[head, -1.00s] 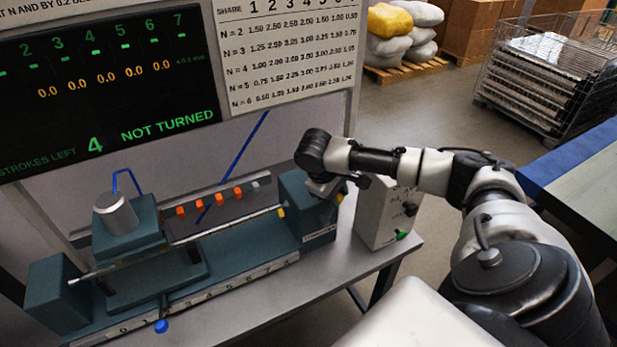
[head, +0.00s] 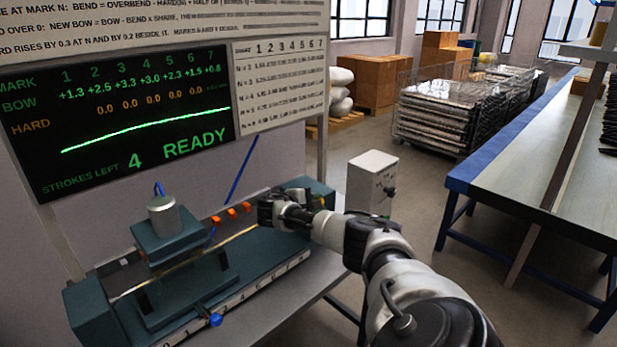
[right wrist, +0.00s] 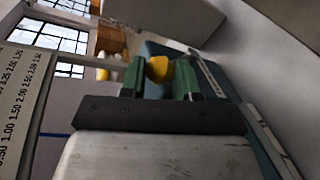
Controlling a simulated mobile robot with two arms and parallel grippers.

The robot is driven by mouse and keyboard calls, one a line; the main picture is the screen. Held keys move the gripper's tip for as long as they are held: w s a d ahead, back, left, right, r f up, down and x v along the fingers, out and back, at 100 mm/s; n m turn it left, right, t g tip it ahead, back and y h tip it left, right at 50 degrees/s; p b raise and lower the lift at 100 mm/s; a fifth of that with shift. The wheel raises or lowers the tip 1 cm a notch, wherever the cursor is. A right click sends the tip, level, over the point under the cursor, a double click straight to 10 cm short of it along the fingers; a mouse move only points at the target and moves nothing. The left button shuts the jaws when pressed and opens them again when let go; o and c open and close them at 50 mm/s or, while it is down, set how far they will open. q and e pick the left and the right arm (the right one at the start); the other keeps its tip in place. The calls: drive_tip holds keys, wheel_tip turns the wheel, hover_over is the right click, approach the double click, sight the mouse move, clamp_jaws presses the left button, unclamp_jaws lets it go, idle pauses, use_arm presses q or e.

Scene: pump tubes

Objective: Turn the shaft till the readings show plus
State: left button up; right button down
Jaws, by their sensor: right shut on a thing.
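The thin shaft (head: 238,237) lies across the teal press bed, running under the ram block (head: 170,236). My right gripper (right wrist: 160,74) has its green fingers shut on a yellow rounded piece (right wrist: 160,67) at the right-hand part of the machine. In the head view my right wrist covers the fingers and part of the shaft. The black display (head: 110,120) shows plus bow values at all marks, from +1.3 to +0.8 with a peak of +3.3 at mark 3. It reads READY and 4 strokes left, with a green curve arching upward. My left gripper is out of view.
Orange blocks (head: 232,213) stand behind the shaft. A blue knob (head: 215,320) sticks out at the bed's front. A pale control box (head: 371,182) stands right of the machine. A blue-edged bench (head: 478,167) is farther right, with open floor between.

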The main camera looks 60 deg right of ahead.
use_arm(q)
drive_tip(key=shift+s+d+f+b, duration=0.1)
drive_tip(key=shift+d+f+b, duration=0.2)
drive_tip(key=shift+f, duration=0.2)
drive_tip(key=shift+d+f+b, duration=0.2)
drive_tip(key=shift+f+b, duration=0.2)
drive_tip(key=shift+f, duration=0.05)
use_arm(e)
drive_tip(key=h, duration=0.1)
drive_tip(key=a+f+h, duration=0.1)
drive_tip(key=shift+w+a+f+g+h, duration=0.2)
drive_tip(key=shift+g+h, duration=0.1)
drive_tip(key=shift+g, duration=0.1)
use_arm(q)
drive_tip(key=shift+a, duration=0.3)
use_arm(e)
drive_tip(key=c, duration=0.8)
unclamp_jaws()
drive_tip(key=shift+w+f, duration=0.1)
drive_tip(key=shift+f, duration=0.05)
drive_tip(key=shift+a, duration=0.1)
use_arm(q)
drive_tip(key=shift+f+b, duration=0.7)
use_arm(e)
drive_tip(key=v, duration=1)
drive_tip(key=shift+a, duration=0.25)
